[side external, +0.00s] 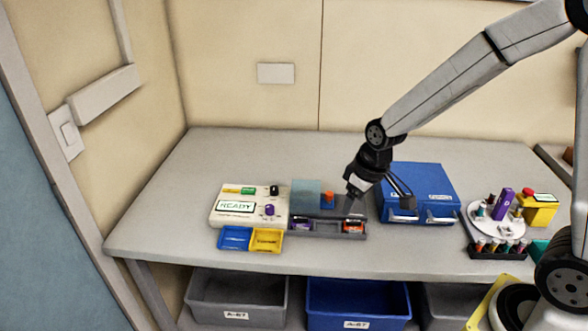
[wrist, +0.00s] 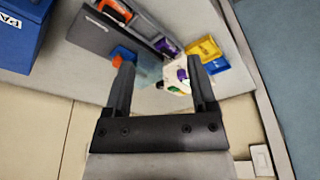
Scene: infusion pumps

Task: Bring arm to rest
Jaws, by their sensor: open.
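My gripper (side external: 378,199) hangs from the arm above the table, just left of the blue case, in the side external view. In the wrist view my gripper (wrist: 163,82) has its two dark fingers wide apart with nothing between them. A white pump (side external: 247,207) with a screen reading READY stands on the left of the table. A grey tray (side external: 328,235) beside it holds a purple item (side external: 302,225) and an orange item (side external: 353,227). Whether my fingertips touch anything is hard to tell.
A blue case (side external: 420,190) stands right of my gripper. A round white rack (side external: 495,220) with vials and a yellow box (side external: 539,209) are further right. The table's back left is clear.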

